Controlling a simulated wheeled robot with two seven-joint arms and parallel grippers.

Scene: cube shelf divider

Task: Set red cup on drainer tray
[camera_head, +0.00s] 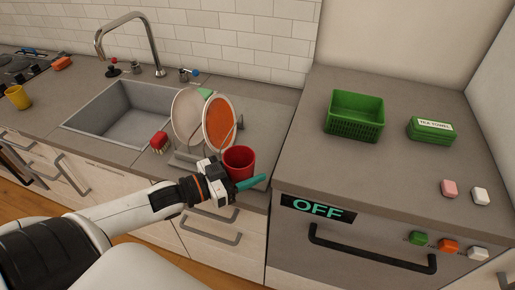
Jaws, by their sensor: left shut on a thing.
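A red cup (238,160) is upright at the front right of the drainer tray (189,157). My left gripper (240,180) reaches it from the front left and is shut on it. A teal fingertip shows on the near side of the cup; the far finger is hidden. I cannot tell whether the cup's base touches anything, because the gripper covers it. The drainer tray holds a white plate (187,115) and an orange-faced plate (219,124) standing on edge in a wire rack. My right gripper is not in view.
A red brush or sponge (159,142) lies left of the drainer. The sink (128,115) and faucet (133,32) are behind left. A yellow cup (18,97) is far left.

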